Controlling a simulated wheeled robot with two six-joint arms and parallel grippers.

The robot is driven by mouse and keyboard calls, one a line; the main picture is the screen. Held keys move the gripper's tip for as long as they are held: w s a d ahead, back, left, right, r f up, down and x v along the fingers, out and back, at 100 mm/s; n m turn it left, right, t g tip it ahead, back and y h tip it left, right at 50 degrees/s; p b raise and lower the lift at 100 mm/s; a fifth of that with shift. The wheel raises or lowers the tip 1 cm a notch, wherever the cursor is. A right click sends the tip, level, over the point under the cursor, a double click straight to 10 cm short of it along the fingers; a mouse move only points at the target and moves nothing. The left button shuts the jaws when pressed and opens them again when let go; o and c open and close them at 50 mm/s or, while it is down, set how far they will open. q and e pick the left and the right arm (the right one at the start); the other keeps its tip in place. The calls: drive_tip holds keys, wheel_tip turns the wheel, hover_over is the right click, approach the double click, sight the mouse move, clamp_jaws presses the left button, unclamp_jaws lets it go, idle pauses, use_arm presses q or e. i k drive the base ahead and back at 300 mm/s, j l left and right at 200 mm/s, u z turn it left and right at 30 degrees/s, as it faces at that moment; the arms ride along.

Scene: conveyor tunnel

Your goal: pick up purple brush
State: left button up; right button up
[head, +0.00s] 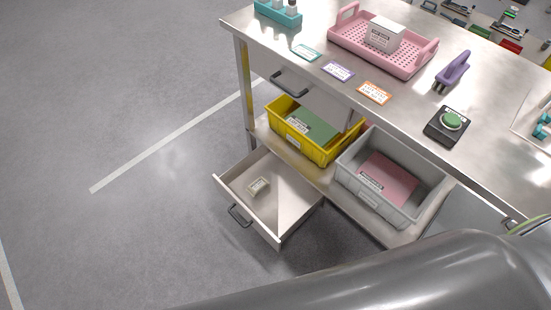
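A grey metallic arm link of mine fills the bottom right of the head view. Neither of my grippers shows in this view.
Below are a yellow bin (325,153), a grey bin (427,211) and an open drawer (235,209). The floor at left is clear.

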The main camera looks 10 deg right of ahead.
sight(449, 76)
drive_tip(key=z, duration=1.6)
